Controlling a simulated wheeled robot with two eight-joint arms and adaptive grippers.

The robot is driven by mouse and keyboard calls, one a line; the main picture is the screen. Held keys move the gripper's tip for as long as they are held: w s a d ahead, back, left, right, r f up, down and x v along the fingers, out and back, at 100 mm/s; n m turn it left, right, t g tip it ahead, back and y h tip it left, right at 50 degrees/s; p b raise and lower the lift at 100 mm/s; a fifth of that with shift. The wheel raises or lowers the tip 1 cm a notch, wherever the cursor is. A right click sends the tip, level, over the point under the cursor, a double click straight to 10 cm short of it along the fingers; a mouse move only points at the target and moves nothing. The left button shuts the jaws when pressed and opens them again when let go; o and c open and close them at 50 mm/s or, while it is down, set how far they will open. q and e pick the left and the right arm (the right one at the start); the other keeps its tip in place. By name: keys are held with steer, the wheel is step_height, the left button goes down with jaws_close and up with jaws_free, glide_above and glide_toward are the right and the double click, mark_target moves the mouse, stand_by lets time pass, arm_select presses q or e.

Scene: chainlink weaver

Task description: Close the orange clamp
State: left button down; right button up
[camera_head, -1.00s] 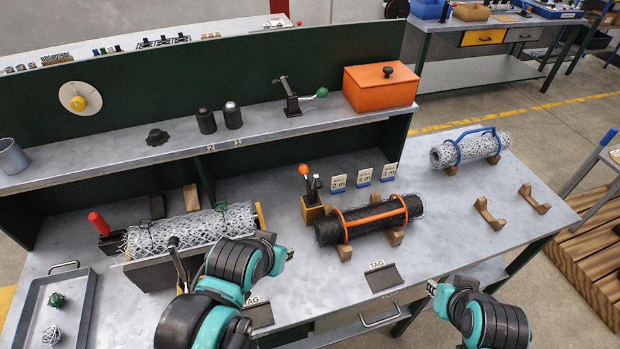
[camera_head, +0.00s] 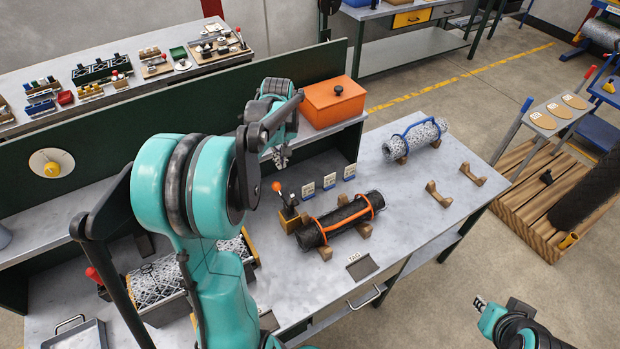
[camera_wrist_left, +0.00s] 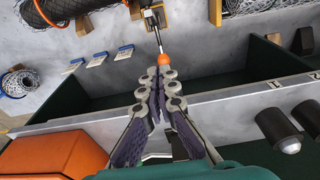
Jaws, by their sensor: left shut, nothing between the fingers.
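The orange clamp (camera_head: 290,214) stands on the bench on a yellow-sided block. Its lever stands roughly upright, with an orange ball knob (camera_head: 277,187) on top. The knob also shows in the left wrist view (camera_wrist_left: 162,60), just beyond my fingertips. My left gripper (camera_head: 281,160) is shut and empty, a little above the knob in the head view. In the left wrist view its fingertips (camera_wrist_left: 160,72) line up with the knob; I cannot tell whether they touch it. My right gripper (camera_head: 481,302) is off the bench at the lower right; its finger opening is unclear.
A black mesh roll (camera_head: 345,219) with an orange frame lies right of the clamp on wooden cradles. Tag cards (camera_head: 329,181) stand behind it. An orange box (camera_head: 334,103) sits on the raised shelf near my left arm.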

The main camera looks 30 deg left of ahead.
arm_select(q)
steer(key=f, duration=0.3)
steer(key=d+f+b, duration=0.1)
steer(key=f, duration=0.3)
steer(key=d+f, duration=0.1)
steer(key=f, duration=0.3)
steer(key=shift+s+d+f, duration=0.1)
steer(key=shift+s+d, duration=0.1)
steer(key=shift+s, duration=0.15)
steer(key=shift+f, duration=0.1)
steer(key=shift+s+d+y+b, duration=0.2)
steer(key=shift+d+y+b, duration=0.15)
steer(key=shift+b, duration=0.2)
